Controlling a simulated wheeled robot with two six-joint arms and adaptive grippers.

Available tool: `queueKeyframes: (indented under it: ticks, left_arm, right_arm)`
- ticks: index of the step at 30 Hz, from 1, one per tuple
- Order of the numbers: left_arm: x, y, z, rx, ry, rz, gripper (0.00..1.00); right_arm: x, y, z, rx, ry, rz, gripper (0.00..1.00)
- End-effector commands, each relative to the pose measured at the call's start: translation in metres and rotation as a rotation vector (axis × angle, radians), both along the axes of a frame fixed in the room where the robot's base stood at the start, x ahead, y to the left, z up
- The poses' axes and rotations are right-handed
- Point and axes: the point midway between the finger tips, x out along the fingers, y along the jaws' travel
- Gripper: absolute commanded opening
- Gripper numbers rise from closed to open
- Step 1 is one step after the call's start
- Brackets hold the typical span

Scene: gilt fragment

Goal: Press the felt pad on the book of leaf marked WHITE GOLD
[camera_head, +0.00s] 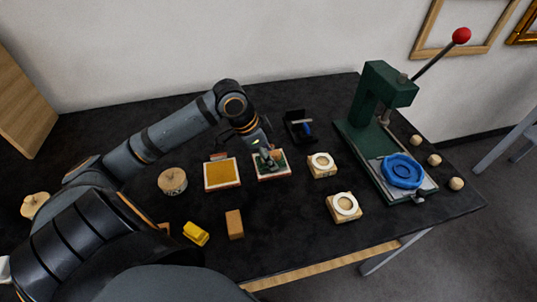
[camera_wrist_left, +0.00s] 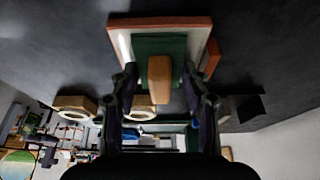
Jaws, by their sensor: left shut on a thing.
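My left gripper (camera_head: 266,156) is shut on the wooden handle (camera_wrist_left: 159,80) of a green felt pad (camera_wrist_left: 148,45). In the head view it points down over a book of leaf (camera_head: 285,174) with a pale, reddish-edged border. The pad lies over the middle of this book, whose pale border (camera_wrist_left: 122,42) shows around it in the wrist view. I cannot tell whether pad and book touch. A second book, with a gold-coloured face (camera_head: 222,173), lies just left of it. No marking is readable on either book. My right gripper is not in view.
A green press (camera_head: 385,90) with a blue ring (camera_head: 402,171) stands at the right. Two blocks with white rings (camera_head: 321,161) (camera_head: 344,204) lie before it. A black holder (camera_head: 297,122) stands behind the books. A yellow piece (camera_head: 195,233) and wooden block (camera_head: 234,224) lie in front.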

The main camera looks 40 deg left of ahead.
Motion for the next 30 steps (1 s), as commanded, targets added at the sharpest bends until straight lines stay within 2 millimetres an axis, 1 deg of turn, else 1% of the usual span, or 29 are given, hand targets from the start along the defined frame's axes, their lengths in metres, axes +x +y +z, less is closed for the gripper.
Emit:
queueKeyframes:
  ticks: [30]
  left_arm:
    - [-0.0001,0.0001,-0.0009,0.001,0.001,0.000,0.21]
  right_arm:
    - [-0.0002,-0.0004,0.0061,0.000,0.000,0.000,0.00]
